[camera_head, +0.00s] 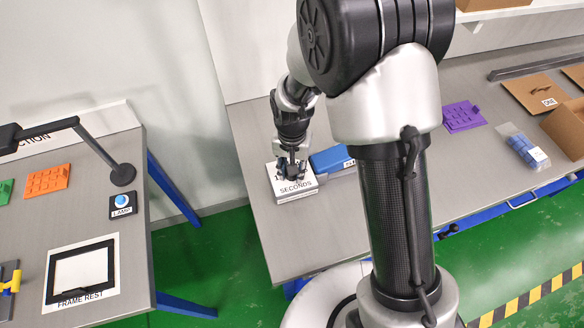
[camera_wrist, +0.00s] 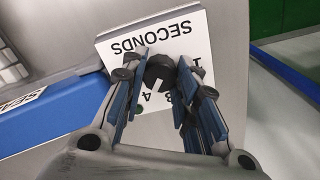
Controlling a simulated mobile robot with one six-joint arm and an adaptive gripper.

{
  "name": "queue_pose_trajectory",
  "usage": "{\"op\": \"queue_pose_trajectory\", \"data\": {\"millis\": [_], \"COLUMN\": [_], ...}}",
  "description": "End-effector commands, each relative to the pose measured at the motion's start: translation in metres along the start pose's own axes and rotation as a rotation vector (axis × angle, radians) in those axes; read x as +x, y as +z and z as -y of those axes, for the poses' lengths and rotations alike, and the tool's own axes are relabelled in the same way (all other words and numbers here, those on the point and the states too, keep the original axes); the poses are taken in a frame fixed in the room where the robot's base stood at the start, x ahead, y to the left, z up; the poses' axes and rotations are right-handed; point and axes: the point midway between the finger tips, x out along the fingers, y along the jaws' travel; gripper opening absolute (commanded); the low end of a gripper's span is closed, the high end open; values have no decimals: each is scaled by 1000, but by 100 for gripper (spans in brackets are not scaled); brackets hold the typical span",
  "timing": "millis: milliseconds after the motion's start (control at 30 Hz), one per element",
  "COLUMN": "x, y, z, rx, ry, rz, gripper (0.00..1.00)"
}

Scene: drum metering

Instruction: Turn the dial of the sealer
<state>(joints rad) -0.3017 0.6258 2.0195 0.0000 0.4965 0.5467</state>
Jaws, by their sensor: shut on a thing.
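The sealer has a blue body (camera_head: 330,160) and, beside it, a white panel (camera_head: 303,189) marked "SECONDS"; it stands on the grey bench. In the wrist view the panel (camera_wrist: 190,30) shows upside down, with numbers partly hidden by my fingers, and the blue body (camera_wrist: 50,125) lies to the left. The dial (camera_wrist: 160,68) is a black knob with a white pointer mark, pointing near the 4. My gripper (camera_wrist: 161,72) points down over the panel and is shut on the dial, one finger on each side. In the head view my gripper (camera_head: 291,172) hides most of the dial.
Purple (camera_head: 462,116) and orange (camera_head: 46,181) parts lie on the benches. Cardboard boxes (camera_head: 545,93) and a clear bag with blue contents (camera_head: 524,148) are at the right. A lamp button (camera_head: 122,202) and a black frame (camera_head: 82,270) are on the left bench. A floor gap separates the benches.

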Motion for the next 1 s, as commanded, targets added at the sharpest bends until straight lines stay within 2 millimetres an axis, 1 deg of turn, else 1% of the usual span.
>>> {"op": "queue_pose_trajectory", "data": {"millis": [167, 200, 500, 833, 933, 1000], "x": [0, 0, 0, -2, -10, -21], "y": [0, 0, 0, 0, -1, -1], "z": [0, 0, 0, 0, 0, 1], "rx": [-1, -1, -1, -1, -1, -1], "ry": [-1, -1, -1, -1, -2, -3], "rz": [-1, -1, -1, -1, -3, -5], "gripper": [4, 29, 49, 49, 49, 49]}}
